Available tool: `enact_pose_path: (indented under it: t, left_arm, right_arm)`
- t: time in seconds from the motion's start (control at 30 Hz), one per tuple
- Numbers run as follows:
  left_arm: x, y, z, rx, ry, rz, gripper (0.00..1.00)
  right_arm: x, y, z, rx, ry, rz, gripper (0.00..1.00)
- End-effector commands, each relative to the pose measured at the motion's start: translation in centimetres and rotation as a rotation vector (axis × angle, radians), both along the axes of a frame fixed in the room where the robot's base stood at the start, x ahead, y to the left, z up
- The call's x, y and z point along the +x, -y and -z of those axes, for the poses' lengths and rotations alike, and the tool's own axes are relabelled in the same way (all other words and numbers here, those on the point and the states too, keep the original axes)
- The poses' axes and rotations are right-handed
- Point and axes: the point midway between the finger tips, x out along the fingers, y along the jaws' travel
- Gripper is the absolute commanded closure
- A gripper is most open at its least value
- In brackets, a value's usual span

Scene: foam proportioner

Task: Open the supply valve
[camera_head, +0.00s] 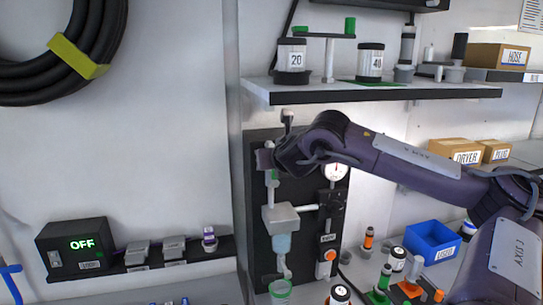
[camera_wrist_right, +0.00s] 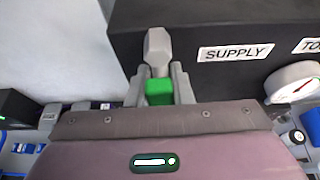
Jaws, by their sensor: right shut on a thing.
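The supply valve shows in the wrist view as a grey fitting (camera_wrist_right: 157,48) with a green handle (camera_wrist_right: 159,92), beside a white SUPPLY label (camera_wrist_right: 235,53) on the dark panel. My right gripper (camera_wrist_right: 159,86) has its two grey fingers shut on the green handle, one on each side. In the head view my right gripper (camera_head: 268,160) is at the upper left of the dark panel (camera_head: 257,215), and its wrist hides most of the valve. My left gripper is not in view.
A shelf (camera_head: 370,94) with labelled jars overhangs the panel. A gauge (camera_head: 335,170) sits right of my wrist, also seen in the wrist view (camera_wrist_right: 292,84). A box reading OFF (camera_head: 76,247) stands at left. Below right are a blue bin (camera_head: 432,240) and small bottles.

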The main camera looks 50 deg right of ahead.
Motion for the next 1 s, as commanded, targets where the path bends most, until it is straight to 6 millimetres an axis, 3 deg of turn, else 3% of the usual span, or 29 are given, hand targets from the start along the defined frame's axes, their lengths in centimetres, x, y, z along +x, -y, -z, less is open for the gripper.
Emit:
enact_pose_path:
  t: [0.4,0.43,0.6,1.0]
  left_arm:
    - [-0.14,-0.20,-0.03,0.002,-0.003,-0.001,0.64]
    - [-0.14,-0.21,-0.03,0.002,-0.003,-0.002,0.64]
    - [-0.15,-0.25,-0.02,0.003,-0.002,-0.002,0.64]
    - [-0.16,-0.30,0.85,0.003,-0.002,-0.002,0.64]
  right_arm:
    - [-0.03,-0.03,0.15,-0.009,-0.008,-0.001,1.00]
    - [-0.03,-0.03,0.15,-0.009,-0.008,-0.001,0.78]
    - [-0.02,-0.02,0.11,-0.008,-0.006,-0.001,0.58]
    - [-0.79,-0.59,-0.20,-0.009,-0.002,-0.004,0.58]
